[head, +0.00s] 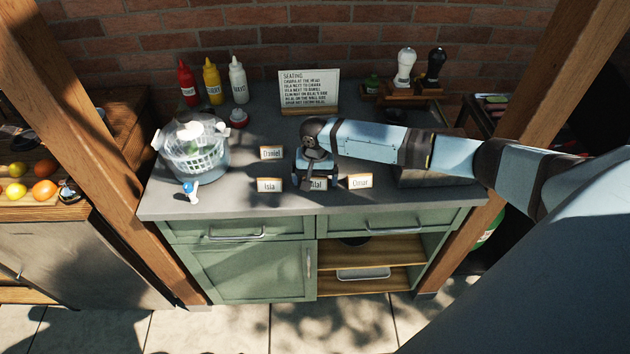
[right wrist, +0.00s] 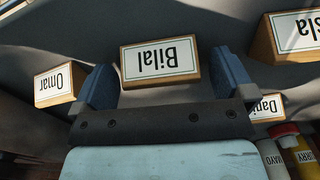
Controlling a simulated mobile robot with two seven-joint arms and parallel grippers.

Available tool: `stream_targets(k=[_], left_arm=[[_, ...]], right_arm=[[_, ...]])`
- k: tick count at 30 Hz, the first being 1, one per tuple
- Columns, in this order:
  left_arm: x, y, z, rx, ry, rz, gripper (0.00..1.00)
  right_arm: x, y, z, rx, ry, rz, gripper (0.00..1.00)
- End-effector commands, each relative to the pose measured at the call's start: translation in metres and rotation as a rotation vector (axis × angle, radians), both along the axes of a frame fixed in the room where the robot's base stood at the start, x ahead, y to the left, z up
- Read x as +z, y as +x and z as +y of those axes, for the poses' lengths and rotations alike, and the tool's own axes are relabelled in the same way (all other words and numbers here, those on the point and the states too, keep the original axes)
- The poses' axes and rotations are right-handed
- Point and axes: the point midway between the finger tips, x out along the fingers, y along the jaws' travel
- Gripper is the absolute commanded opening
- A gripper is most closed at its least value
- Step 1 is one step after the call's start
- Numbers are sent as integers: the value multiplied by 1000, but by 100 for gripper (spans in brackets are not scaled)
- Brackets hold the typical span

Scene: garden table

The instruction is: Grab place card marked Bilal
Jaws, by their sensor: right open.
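The place card marked Bilal (head: 319,184) stands in the front row on the grey counter, partly hidden by my right gripper (head: 314,178) in the head view. In the right wrist view the Bilal card (right wrist: 160,59), a white label on a wooden block, appears upside down. My right gripper (right wrist: 162,66) is open, with one blue finger on each side of this card. Gaps show between the fingers and the card's ends. My left gripper is not in view.
The Isla card (head: 269,185) stands left of Bilal, the Omar card (head: 360,181) close on its right. The Daniel card (head: 271,153) stands behind. A seating sign (head: 309,89), sauce bottles (head: 212,82) and a salad spinner (head: 196,150) are farther off.

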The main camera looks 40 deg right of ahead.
Motion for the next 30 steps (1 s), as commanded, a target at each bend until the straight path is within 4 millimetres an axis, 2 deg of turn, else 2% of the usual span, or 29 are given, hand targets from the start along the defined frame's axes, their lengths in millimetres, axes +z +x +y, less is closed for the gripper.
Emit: stream_targets(k=[1,2,6,8,17,22,26,30], left_arm=[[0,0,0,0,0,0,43],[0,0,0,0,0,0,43],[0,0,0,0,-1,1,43],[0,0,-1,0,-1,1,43],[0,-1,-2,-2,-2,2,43],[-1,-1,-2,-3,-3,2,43],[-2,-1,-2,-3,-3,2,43],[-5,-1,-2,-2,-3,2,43]], right_arm=[[0,0,0,0,0,0,100],[0,0,0,0,0,0,95],[0,0,0,0,0,0,63],[0,0,0,0,0,0,51],[1,0,0,0,0,0,51],[12,0,0,0,0,0,51],[31,0,-1,1,0,-1,51],[66,1,0,1,1,-4,51]])
